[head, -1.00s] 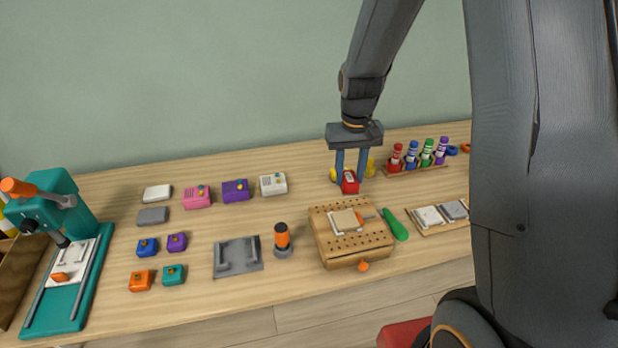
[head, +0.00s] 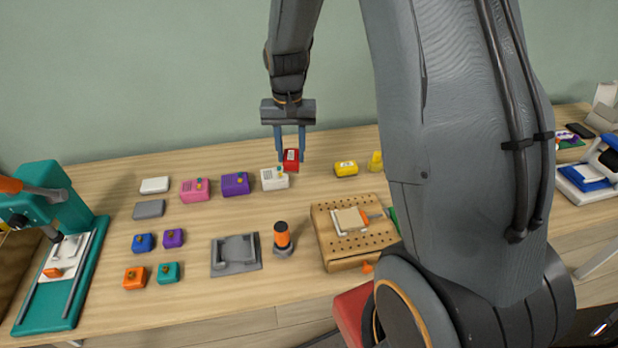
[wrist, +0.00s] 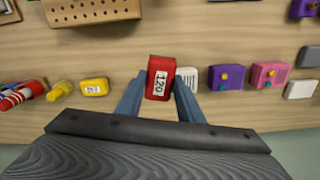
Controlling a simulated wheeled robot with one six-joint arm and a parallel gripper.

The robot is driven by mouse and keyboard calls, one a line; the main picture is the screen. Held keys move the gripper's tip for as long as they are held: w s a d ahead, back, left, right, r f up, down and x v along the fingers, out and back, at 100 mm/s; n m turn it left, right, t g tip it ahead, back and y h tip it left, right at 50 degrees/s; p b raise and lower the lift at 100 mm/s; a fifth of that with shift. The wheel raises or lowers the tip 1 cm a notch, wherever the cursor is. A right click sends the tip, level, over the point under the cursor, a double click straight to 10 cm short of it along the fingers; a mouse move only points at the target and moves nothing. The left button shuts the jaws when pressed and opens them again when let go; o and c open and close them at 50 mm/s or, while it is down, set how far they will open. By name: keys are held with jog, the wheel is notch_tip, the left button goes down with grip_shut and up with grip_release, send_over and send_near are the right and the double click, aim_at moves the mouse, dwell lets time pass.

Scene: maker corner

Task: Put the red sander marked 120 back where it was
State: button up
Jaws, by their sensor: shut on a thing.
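The red sander marked 120 (head: 291,160) is held between the two blue fingers of my gripper (head: 290,150), above the back part of the table. In the wrist view the red sander (wrist: 160,79) shows its white 120 label, and my gripper (wrist: 159,95) is shut on its sides. A yellow sander (head: 346,169) with a white label lies on the table to the right of it; it also shows in the wrist view (wrist: 95,87). A white box (head: 274,179) with a small knob lies just left of and below the held sander in the head view.
A pegboard-like wooden block (head: 345,259) with a light piece on it stands in front. An orange and black upright tool (head: 282,238) and a grey plate (head: 236,268) are left of it. Purple (head: 235,184) and pink (head: 195,190) boxes line the back. Bare wood shows between the white box and yellow sander.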

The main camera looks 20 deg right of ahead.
jog(key=w+d+f+m+b, duration=0.2)
jog(key=w+d+m, duration=0.2)
jog(key=d+m, duration=0.8)
jog(key=shift+s+a+f+m+p, duration=0.1)
jog(key=shift+a+f+m+p, duration=0.35)
jog(key=shift+f, duration=1.05)
jog(key=shift+a+f+m+p, duration=0.2)
jog(key=shift+a+f+m, duration=0.45)
jog(key=shift+f, duration=0.8)
jog(key=shift+s+a+f+m+p, duration=0.1)
jog(key=shift+a+f+m+p, duration=0.4)
jog(key=shift+f, duration=1)
jog(key=shift+d+f, duration=0.1)
jog(key=shift+f, duration=0.05)
jog(key=o, duration=1.1)
